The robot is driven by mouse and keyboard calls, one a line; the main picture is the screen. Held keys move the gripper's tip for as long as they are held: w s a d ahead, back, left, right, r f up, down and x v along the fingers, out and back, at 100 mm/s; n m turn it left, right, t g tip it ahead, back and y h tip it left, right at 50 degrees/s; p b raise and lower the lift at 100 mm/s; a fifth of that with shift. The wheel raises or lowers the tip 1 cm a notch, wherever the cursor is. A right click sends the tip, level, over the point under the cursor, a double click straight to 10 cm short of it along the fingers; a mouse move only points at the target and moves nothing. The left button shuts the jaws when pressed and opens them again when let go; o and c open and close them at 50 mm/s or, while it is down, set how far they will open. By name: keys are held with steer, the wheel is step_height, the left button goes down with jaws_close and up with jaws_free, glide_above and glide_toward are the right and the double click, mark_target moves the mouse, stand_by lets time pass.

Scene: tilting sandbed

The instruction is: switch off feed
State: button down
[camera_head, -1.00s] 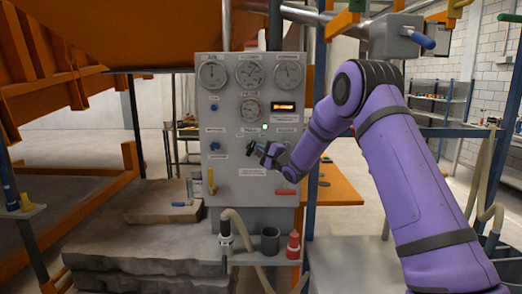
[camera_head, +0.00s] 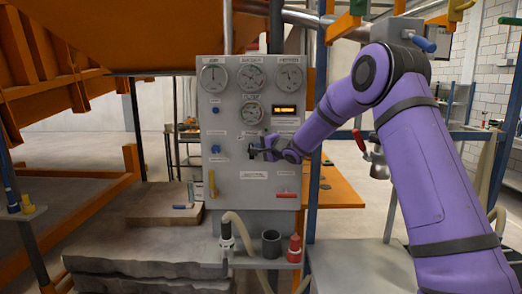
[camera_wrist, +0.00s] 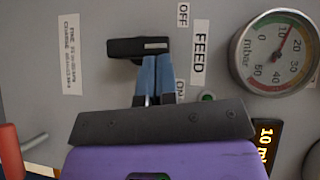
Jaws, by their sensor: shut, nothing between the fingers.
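The feed switch is a black handle (camera_wrist: 138,47) on the grey control panel (camera_head: 228,178), beside the FEED label (camera_wrist: 200,52). The OFF label (camera_wrist: 183,15) and ON label (camera_wrist: 180,88) stand to its right in the wrist view. A pale mark on the handle's right end lies between the heights of these labels. A green lamp (camera_wrist: 207,98) is partly hidden beyond my wrist. My gripper (camera_wrist: 157,59) has its blue fingers shut together, empty, with their tips at the handle's lower edge. Whether they touch cannot be told. In the head view my gripper (camera_head: 254,152) is at the panel.
Round gauges (camera_head: 252,78) and a lit orange display (camera_head: 286,110) are higher on the panel. A red bottle (camera_head: 294,248) and dark cup (camera_head: 271,243) stand below. A blue post (camera_head: 315,190) is right of the panel.

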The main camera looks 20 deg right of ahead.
steer(key=shift+w+a+r+n+g+h, duration=0.1)
steer(key=shift+a+r+n+g+h, duration=0.2)
steer(key=shift+n+g+h, duration=0.25)
steer(key=shift+w+a+r+n+g+h, duration=0.15)
steer(key=shift+a+n+g+h, duration=0.15)
steer(key=shift+n+g+h, duration=0.25)
steer(key=shift+r, duration=0.15)
steer(key=shift+r, duration=0.65)
steer(key=shift+s, duration=0.1)
